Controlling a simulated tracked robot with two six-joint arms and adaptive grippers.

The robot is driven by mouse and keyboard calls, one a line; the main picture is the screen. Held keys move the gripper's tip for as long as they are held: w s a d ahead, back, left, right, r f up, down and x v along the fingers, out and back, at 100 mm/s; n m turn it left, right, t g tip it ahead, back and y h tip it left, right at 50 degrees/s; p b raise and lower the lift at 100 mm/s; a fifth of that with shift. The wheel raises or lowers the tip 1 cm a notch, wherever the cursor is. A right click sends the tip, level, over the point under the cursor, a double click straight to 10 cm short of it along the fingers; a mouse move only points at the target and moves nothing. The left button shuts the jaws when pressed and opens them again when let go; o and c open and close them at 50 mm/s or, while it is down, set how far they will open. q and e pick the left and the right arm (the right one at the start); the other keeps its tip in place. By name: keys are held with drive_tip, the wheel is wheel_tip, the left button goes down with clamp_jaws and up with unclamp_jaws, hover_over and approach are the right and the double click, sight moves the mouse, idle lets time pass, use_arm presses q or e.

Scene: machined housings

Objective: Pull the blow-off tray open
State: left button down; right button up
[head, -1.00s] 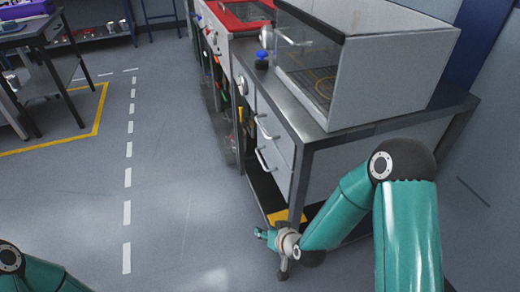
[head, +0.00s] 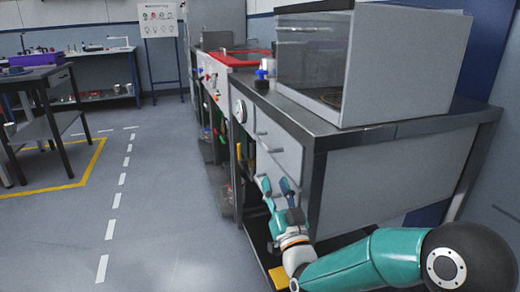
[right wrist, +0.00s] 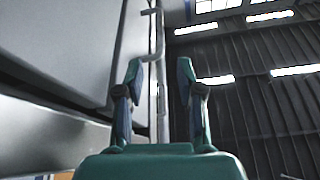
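The grey bench under the clear-fronted booth (head: 400,70) has light drawer fronts (head: 280,147) with bar handles. The upper handle (head: 268,142) is clear in the head view; the lower one is largely hidden by my right gripper. The drawers look shut. My right gripper (head: 277,184) is at the lower drawer front, fingers pointing up. In the right wrist view its fingers (right wrist: 159,70) are spread apart, with a metal handle bar (right wrist: 161,98) showing in the gap between them. I cannot tell whether they touch it. My left gripper is out of view.
A pressure gauge (head: 240,110) sits on the bench's left corner, and a blue-capped bottle (head: 262,76) stands on top. A yellow-marked lower shelf (head: 280,277) lies below the drawers. The floor (head: 165,205) left of the bench is open.

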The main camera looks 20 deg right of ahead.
sight(260, 140)
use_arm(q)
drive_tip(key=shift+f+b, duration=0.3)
use_arm(e)
drive_tip(key=x, duration=1.5)
drive_tip(key=shift+w, duration=0.15)
clamp_jaws()
